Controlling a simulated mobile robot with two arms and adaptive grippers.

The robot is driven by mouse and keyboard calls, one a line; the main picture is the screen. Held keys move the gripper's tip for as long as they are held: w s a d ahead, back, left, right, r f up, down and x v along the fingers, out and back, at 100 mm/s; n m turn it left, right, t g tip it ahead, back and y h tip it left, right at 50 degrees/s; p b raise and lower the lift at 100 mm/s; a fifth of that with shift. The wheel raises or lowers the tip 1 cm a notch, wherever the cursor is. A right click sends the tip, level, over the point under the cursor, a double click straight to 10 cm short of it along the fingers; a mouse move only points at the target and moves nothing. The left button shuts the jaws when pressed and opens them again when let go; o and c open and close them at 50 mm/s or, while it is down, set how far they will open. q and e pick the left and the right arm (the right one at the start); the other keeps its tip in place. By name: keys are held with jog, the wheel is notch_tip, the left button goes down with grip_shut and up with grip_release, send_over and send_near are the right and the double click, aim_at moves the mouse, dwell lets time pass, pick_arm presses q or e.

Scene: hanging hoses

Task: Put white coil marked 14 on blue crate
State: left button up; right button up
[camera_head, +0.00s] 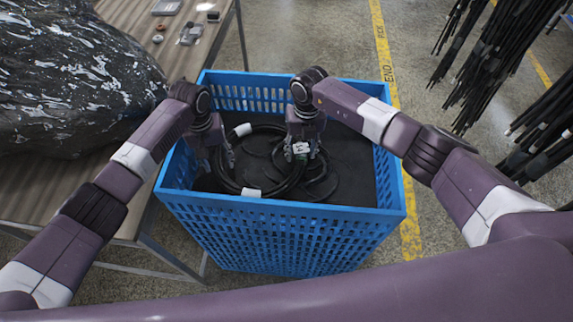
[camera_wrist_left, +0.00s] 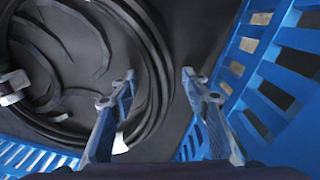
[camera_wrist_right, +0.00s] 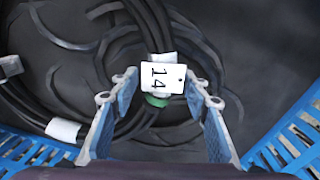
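The blue crate (camera_head: 285,225) stands upright in front of me, and a black hose coil (camera_head: 222,178) with white bands lies inside it. A white tag reading 14 (camera_wrist_right: 163,78) sits on the hose beside a green band (camera_wrist_right: 156,100). My right gripper (camera_head: 302,152) is inside the crate above the coil. In the right wrist view its open fingers (camera_wrist_right: 163,82) stand apart on either side of the tag. My left gripper (camera_head: 224,158) is inside the crate at its left side. In the left wrist view its open fingers (camera_wrist_left: 158,80) are empty, beside the coil's outer edge.
A table (camera_head: 130,205) is at the left, bearing a dark, speckled bundle (camera_head: 75,75) and small parts (camera_head: 190,33). Dark hoses hang at the right (camera_head: 490,60). A yellow floor line (camera_head: 385,45) runs past the crate.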

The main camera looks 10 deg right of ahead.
jog(key=shift+r, duration=0.4)
pick_arm(q)
notch_tip(320, 180, up, 12)
jog(key=shift+a, duration=0.25)
pick_arm(e)
notch_tip(320, 180, up, 11)
jog(key=shift+d, duration=0.25)
jog(key=shift+r, duration=0.1)
dwell(0.3)
